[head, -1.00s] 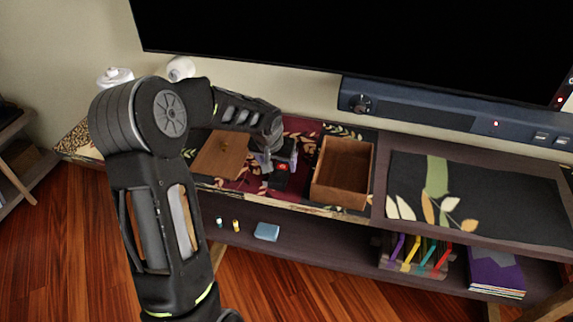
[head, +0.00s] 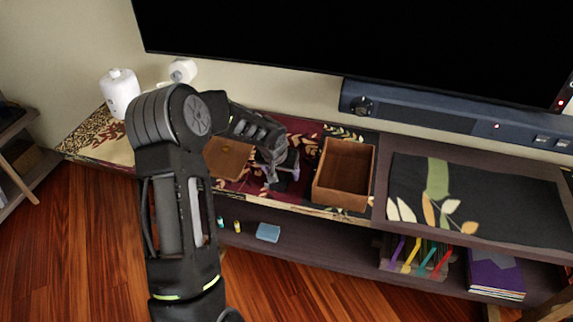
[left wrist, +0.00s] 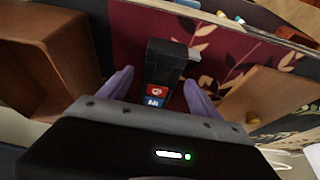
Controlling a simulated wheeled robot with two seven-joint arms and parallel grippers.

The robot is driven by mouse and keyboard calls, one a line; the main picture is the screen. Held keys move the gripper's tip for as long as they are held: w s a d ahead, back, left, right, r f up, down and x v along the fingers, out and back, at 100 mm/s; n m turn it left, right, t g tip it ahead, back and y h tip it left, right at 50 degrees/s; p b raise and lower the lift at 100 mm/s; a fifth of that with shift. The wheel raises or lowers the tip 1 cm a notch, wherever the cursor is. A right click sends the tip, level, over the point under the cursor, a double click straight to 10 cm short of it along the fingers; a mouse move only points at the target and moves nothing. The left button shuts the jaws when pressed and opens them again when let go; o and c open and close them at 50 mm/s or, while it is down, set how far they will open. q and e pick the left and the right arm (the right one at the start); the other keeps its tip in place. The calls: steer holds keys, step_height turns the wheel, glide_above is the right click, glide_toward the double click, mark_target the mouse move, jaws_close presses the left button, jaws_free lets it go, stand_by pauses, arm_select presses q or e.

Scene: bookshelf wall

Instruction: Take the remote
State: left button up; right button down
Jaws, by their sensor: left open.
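The remote (left wrist: 165,62) is a black bar with red and blue buttons at its near end, lying on the dark red patterned cloth in the left wrist view. My left gripper (left wrist: 158,90) is open, with its purple fingers on either side of the remote's button end. I cannot tell whether the fingers touch it. In the head view my left gripper (head: 282,174) is over the cloth between a wooden board and a wooden box, and it hides most of the remote. My right gripper is not in view.
The open wooden box (head: 343,175) stands close right of the gripper, and the wooden board (head: 227,158) lies close left. A large screen (head: 350,40) and a soundbar (head: 430,107) are behind. A white canister (head: 120,93) stands at the left end. The lower shelf holds small items.

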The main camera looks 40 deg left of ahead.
arm_select(q)
steer(key=shift+w+a+f, duration=0.1)
steer(key=shift+w+f, duration=0.15)
steer(key=shift+f, duration=0.4)
steer(key=shift+c, duration=0.2)
jaws_close()
stand_by(0.5)
step_height(320, 180, up, 10)
stand_by(0.5)
stand_by(0.5)
